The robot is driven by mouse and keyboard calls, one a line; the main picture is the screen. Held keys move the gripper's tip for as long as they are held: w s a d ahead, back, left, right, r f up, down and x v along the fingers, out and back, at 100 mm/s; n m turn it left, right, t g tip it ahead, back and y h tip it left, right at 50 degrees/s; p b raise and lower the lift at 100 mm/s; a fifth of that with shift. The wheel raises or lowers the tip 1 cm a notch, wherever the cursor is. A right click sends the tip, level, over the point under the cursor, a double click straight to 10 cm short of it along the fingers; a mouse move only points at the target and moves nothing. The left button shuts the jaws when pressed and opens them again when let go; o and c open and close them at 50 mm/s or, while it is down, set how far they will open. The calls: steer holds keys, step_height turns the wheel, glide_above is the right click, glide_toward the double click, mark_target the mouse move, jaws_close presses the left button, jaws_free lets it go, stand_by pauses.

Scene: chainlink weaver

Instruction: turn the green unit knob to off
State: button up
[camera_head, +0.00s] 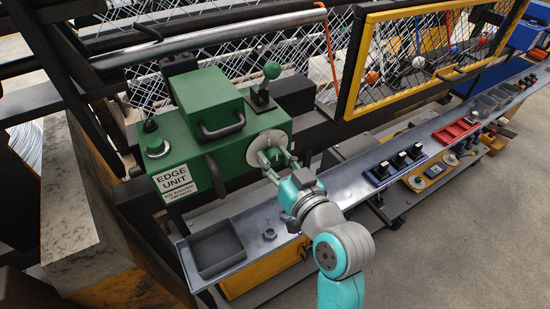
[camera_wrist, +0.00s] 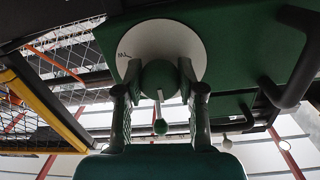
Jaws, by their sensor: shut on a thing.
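The green unit (camera_head: 230,150) has a sign reading "EDGE UNIT" (camera_head: 174,184) on its left. A pale round dial plate (camera_head: 266,138) is on its front right; in the wrist view the plate (camera_wrist: 150,38) carries small dark marks, too small to read. The round green knob (camera_wrist: 157,76) is in front of that plate, with a light pointer line on it. My gripper (camera_head: 274,158) reaches the plate from the front. Its fingers are shut on the knob, one on each side. In the head view the fingers largely hide the knob.
A green ball-topped lever (camera_head: 271,70) stands on the unit, and a dark handle (camera_head: 222,128) juts out beside the dial. A grey tray (camera_head: 216,247) and a nut (camera_head: 269,233) are on the metal shelf below. Switch boxes (camera_head: 396,163) sit further right. Open floor lies at the right.

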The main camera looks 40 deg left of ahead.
steer(key=shift+f, duration=0.1)
steer(key=o, duration=1.1)
steer(key=shift+o, duration=0.2)
steer(key=v, duration=1.2)
steer(key=shift+d+f, duration=0.1)
